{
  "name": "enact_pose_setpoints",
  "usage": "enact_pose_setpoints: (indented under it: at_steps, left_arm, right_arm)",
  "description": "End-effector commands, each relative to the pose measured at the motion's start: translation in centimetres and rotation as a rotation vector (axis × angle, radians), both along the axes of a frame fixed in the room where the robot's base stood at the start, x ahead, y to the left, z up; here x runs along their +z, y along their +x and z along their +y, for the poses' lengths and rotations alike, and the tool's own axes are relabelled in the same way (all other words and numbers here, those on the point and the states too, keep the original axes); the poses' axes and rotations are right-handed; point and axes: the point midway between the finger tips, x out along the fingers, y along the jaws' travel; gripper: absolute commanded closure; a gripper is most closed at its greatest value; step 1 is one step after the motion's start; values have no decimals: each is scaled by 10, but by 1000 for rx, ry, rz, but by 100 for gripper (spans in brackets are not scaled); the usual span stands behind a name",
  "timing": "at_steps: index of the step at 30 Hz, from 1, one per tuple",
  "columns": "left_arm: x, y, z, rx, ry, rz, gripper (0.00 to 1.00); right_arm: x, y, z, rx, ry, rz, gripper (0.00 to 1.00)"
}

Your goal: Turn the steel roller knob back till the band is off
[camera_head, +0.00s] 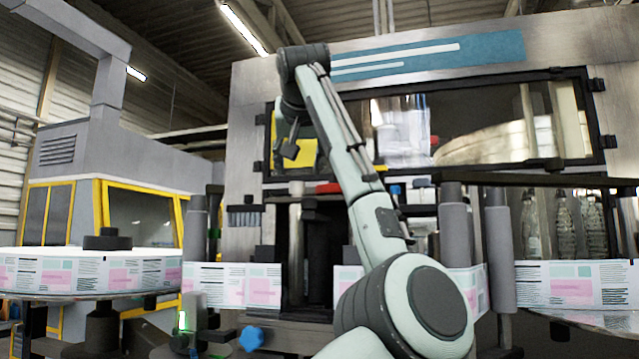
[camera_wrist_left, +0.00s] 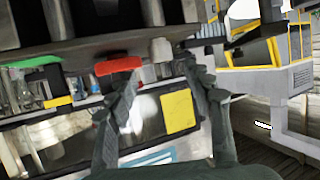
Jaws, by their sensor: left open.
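My left gripper (camera_head: 291,147) hangs in front of the machine's upper window, its far part hidden by my arm. In the left wrist view the left gripper (camera_wrist_left: 164,78) has its two fingers wide apart, with nothing between them. A pale steel knob (camera_wrist_left: 162,51) shows just beyond the fingertips, apart from them. In the head view the steel roller (camera_head: 296,240) stands upright below the gripper. The printed label band (camera_head: 240,285) runs across the front of the machine; my arm hides part of it. My right gripper is not in view.
A red part (camera_head: 328,188) lies beside the roller's top; the red part also shows in the left wrist view (camera_wrist_left: 118,65). A blue star knob (camera_head: 251,339) is low in front.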

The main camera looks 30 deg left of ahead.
Motion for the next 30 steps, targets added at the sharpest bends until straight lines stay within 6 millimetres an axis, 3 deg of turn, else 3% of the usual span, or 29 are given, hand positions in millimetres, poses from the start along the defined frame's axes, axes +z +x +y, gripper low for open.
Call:
enact_pose_setpoints:
  at_steps: [4,6,15,26,30]
  left_arm:
    - [-6,11,9,1,-1,6,49]
    - [-10,19,15,1,0,5,49]
    - [-26,52,38,0,1,3,49]
    - [-30,58,42,0,0,0,49]
    - [-30,58,42,0,-1,1,62]
  right_arm:
    - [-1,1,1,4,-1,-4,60]
    - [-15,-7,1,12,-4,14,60]
    - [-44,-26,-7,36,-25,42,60]
    - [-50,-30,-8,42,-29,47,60]
    - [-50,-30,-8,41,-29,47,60]
